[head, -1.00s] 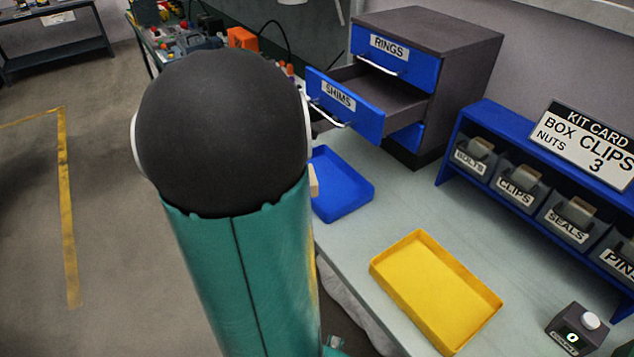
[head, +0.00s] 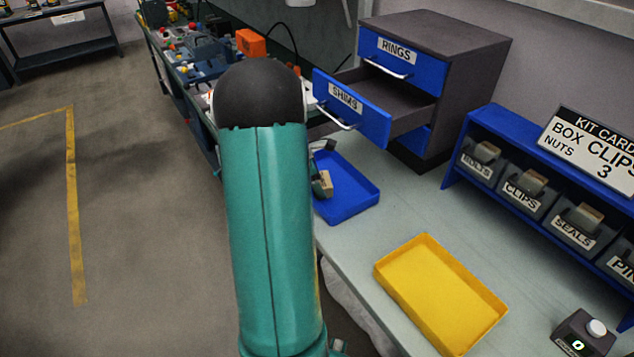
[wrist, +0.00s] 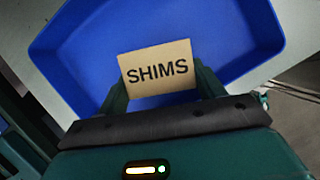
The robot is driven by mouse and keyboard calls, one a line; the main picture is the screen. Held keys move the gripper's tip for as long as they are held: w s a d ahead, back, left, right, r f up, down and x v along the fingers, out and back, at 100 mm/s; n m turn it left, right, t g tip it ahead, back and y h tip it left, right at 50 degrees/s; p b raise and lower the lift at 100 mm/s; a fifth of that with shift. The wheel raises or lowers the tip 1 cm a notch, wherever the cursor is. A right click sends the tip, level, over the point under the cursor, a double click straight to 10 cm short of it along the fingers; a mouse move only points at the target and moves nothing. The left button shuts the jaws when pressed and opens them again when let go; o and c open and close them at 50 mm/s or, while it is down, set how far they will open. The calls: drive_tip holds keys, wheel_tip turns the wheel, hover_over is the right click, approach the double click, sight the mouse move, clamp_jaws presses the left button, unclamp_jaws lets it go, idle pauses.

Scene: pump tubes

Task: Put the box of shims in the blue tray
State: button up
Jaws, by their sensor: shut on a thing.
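The box of shims (wrist: 157,68) is a tan box with a SHIMS label, seen in the wrist view between my fingers. My gripper (wrist: 162,88) is shut on it. The blue tray (wrist: 62,45) lies beyond the box in that view, and the box appears over its floor. Whether the box touches the tray floor cannot be told. In the head view the blue tray (head: 358,188) lies on the bench in front of the drawer cabinet. A small part of the tan box (head: 326,184) shows at the tray's left side. My arm hides the tray's left edge.
The SHIMS drawer (head: 352,108) stands pulled out of the cabinet (head: 470,70), close behind the tray. A yellow tray (head: 440,292) lies nearer on the bench. A blue rack (head: 462,150) of labelled bins stands at right. The bench between the trays is clear.

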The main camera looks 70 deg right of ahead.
drive_tip(key=shift+f, duration=0.2)
drive_tip(key=shift+f, duration=0.2)
drive_tip(key=o, duration=1)
drive_tip(key=shift+r, duration=0.1)
drive_tip(key=v, duration=1.2)
drive_tip(key=shift+r, duration=0.15)
